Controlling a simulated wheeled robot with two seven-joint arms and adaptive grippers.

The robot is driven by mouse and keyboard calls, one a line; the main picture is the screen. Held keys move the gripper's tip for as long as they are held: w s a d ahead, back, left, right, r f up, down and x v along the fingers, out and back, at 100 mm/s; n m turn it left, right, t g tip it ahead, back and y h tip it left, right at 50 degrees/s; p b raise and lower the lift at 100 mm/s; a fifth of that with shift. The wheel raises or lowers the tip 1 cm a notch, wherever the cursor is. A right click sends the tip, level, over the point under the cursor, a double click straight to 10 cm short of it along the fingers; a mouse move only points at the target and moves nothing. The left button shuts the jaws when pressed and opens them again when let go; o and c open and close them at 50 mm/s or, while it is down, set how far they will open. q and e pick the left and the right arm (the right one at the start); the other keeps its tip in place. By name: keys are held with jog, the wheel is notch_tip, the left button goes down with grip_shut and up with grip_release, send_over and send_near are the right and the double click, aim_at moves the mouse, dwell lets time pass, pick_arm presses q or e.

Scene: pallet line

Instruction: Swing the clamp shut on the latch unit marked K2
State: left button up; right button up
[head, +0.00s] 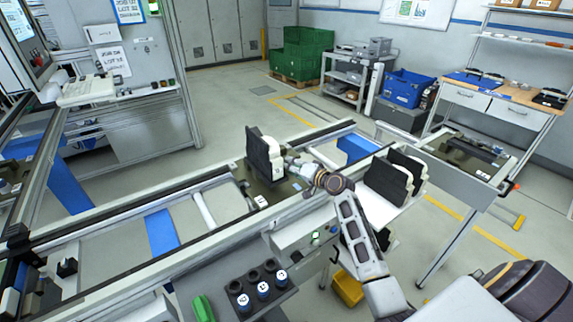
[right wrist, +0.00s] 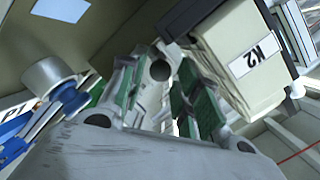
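The latch unit marked K2 shows in the right wrist view as a cream block (right wrist: 240,62) with a white K2 label, at the upper right. In the head view a black-and-light upright unit (head: 262,158) stands on a dark pallet plate (head: 262,194) on the line; its marking is not readable there. My right gripper (head: 292,164) is close to the unit's right side. In the right wrist view its green-padded fingers (right wrist: 160,92) are apart, beside the K2 block. A dark round end shows between the fingers; I cannot tell whether they touch it. My left gripper is not in view.
A silver cylinder (right wrist: 52,80) and a P1 label (right wrist: 16,110) lie left of the fingers. Black-and-white units (head: 393,178) stand right of my right arm. Round-topped parts (head: 263,289) sit in a dark holder in front. The line's left part is largely clear.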

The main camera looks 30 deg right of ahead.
jog(key=shift+x, duration=1.6)
jog(key=shift+c, duration=0.4)
grip_shut()
